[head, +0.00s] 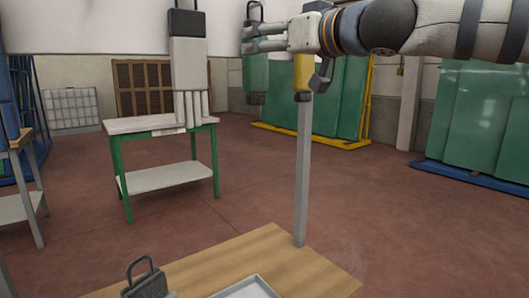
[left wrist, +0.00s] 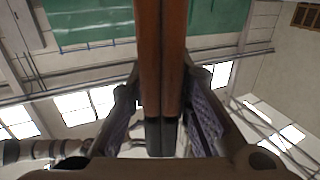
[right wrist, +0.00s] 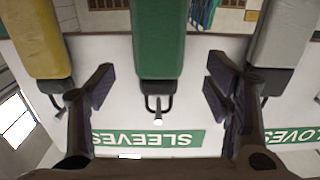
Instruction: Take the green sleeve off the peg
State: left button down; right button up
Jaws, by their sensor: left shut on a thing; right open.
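The green sleeve (head: 256,75) hangs in the head view with a dark loop at its top. In the right wrist view the sleeve (right wrist: 158,40) appears between my spread fingers, its black hanging loop (right wrist: 158,108) below it in the picture. My right gripper (head: 246,40) is open and level with the sleeve's top; it also shows in the right wrist view (right wrist: 156,85). I cannot tell whether it touches the sleeve. My left gripper (left wrist: 160,90) is shut on a brown thing (left wrist: 162,50) with a black end. It is out of the head view. The green sleeve's peg is mostly hidden.
A yellow sleeve (head: 302,75) and a grey glove (head: 188,65) hang on either side of the green one. A wooden tabletop (head: 240,262) holds a grey post (head: 302,180), a tray (head: 250,289) and a dark looped thing (head: 147,280). A green-framed table (head: 160,125) stands behind.

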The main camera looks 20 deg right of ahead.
aim_at(260, 40)
jog(key=x, duration=0.4)
jog(key=shift+w, duration=0.1)
jog(key=c, duration=1.2)
jog(key=shift+r, duration=0.5)
jog(key=shift+c, duration=0.2)
jog(key=v, duration=0.7)
jog(key=shift+s, duration=0.25)
jog(key=shift+d, duration=0.1)
